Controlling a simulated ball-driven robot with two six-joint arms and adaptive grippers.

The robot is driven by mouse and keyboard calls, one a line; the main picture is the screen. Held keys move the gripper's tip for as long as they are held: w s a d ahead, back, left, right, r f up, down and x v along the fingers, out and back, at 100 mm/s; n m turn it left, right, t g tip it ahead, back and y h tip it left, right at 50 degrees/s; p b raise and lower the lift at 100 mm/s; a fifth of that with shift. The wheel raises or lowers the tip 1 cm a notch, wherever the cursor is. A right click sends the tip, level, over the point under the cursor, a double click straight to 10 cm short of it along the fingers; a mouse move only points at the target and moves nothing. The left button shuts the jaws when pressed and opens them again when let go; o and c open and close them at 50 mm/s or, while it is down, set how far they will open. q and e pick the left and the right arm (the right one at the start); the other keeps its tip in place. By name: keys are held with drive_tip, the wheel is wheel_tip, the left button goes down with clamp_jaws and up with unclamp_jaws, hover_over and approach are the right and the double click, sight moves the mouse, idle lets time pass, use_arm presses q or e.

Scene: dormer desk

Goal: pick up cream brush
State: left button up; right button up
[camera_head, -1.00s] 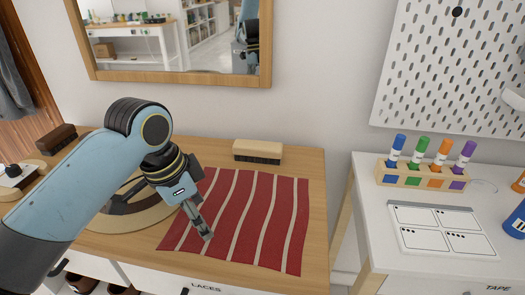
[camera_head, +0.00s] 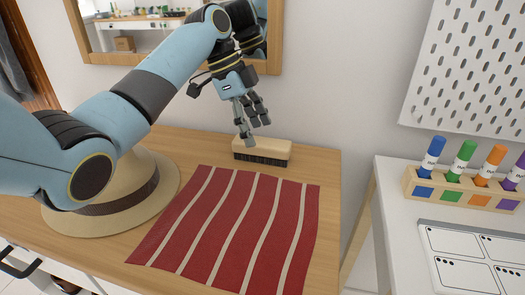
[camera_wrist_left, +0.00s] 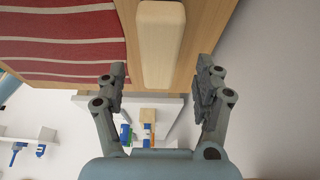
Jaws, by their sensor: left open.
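The cream brush (camera_head: 262,151) has a pale wooden back and dark bristles. It lies bristles down on the wooden table near the wall, behind the striped cloth. My left gripper (camera_head: 250,132) is open and empty, just above the brush with its fingers pointing down. In the left wrist view the brush (camera_wrist_left: 160,45) lies ahead of the gap between the two open fingers (camera_wrist_left: 160,92), its long side running away from me. I see no contact in that view. My right gripper is not in view.
A red and white striped cloth (camera_head: 225,222) covers the table's middle. A straw hat (camera_head: 165,205) sits at its left. A framed mirror (camera_head: 180,68) hangs behind my arm. A marker holder (camera_head: 462,188) stands on the white desk to the right, past a gap.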

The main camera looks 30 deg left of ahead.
sight(260, 141)
use_arm(q)
drive_tip(key=x, duration=0.5)
drive_tip(key=shift+b, duration=0.3)
drive_tip(key=c, duration=1.3)
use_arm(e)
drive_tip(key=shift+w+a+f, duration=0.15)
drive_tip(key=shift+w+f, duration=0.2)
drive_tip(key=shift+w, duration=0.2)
use_arm(q)
drive_tip(key=shift+r, duration=0.1)
wheel_tip(260, 141, up, 4)
drive_tip(key=shift+r+p, duration=0.1)
drive_tip(key=shift+p, duration=0.3)
drive_tip(key=s+d+r+p, duration=0.2)
drive_tip(key=s+r, duration=0.4)
drive_tip(key=s, duration=0.5)
drive_tip(key=shift+s+d+r+p, duration=0.2)
drive_tip(key=shift+d+r+p, duration=0.1)
drive_tip(key=shift+d+p, duration=0.15)
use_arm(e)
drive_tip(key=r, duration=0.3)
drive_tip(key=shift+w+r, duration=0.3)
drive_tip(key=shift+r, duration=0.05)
